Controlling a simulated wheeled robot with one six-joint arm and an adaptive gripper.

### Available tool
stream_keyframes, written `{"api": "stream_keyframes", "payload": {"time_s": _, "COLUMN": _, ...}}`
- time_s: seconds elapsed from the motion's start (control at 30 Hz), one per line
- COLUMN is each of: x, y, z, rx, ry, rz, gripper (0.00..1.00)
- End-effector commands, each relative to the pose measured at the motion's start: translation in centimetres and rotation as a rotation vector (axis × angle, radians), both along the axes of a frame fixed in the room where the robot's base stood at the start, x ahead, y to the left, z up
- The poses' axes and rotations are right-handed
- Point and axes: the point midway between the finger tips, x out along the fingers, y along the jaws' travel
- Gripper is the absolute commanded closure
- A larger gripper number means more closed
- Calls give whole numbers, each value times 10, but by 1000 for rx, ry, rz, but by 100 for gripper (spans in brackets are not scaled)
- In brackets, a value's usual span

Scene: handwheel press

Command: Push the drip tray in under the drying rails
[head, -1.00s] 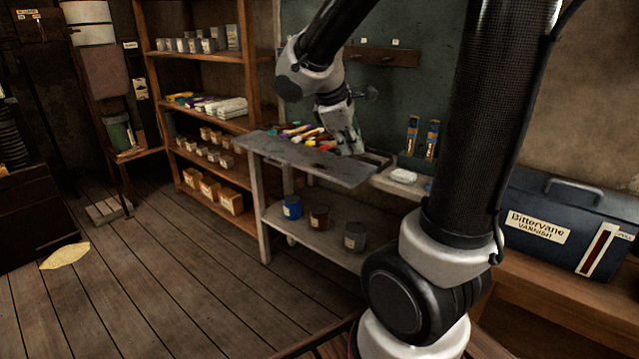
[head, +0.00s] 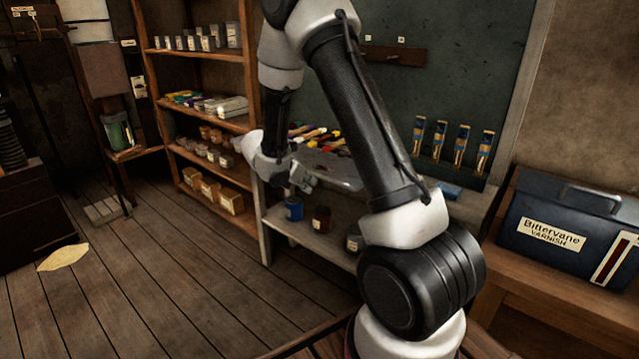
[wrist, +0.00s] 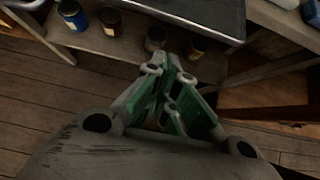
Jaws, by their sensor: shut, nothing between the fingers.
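The drip tray (head: 338,172) is a flat, dark grey sheet at the top of the bench, partly hidden behind my arm in the head view. Its front edge also crosses the top of the wrist view (wrist: 205,14). Several colourful brushes (head: 318,137) show just behind the tray; the drying rails cannot be clearly made out. My gripper (head: 312,184) is shut and empty, at the tray's front side. In the wrist view its fingertips (wrist: 172,58) are near the tray's front edge, with a small gap in the picture; contact cannot be told.
A blue can (head: 294,208), a brown can (head: 321,219) and a grey can (head: 354,238) stand on the lower shelf below the tray. A tall shelf (head: 215,180) is at the left. A varnish chest (head: 560,225) stands at the right.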

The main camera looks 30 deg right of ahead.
Motion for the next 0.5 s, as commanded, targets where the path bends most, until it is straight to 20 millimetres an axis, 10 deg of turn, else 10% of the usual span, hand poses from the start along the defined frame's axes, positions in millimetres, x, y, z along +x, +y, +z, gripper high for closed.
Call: {"api": "stream_keyframes", "payload": {"time_s": 0.5, "x": 20, "y": -57, "z": -21, "rx": 0, "ry": -1, "rz": -1, "gripper": 100}}
